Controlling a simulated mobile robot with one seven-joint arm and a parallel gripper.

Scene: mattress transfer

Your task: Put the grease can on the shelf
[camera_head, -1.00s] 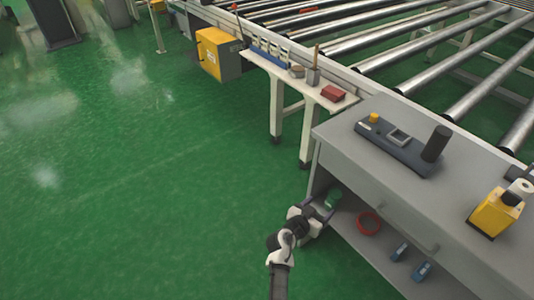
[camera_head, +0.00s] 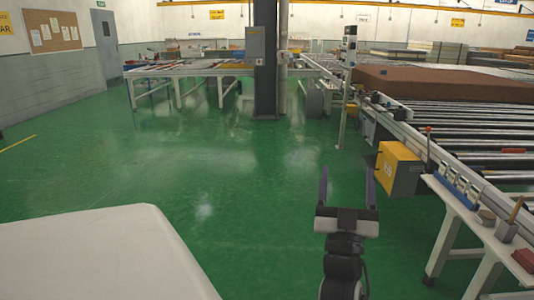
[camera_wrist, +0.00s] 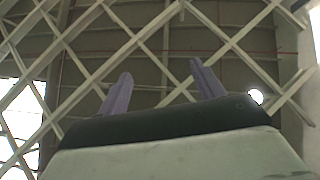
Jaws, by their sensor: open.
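My gripper (camera_head: 347,182) is raised above the green floor in the head view, its two fingers spread apart and pointing up. In the wrist view my gripper (camera_wrist: 162,92) shows both fingers apart with nothing between them, against the ceiling beams. I cannot make out the grease can in either current view. The grey bench with the low shelf is out of view now.
A narrow white side table (camera_head: 452,208) at the right holds a wooden-handled brush in a pot (camera_head: 508,229) and a red block (camera_head: 525,259). A yellow box (camera_head: 398,169) stands beside the roller conveyor (camera_head: 480,140). A brown mattress (camera_head: 440,84) lies farther back. Green floor (camera_head: 200,190) is open.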

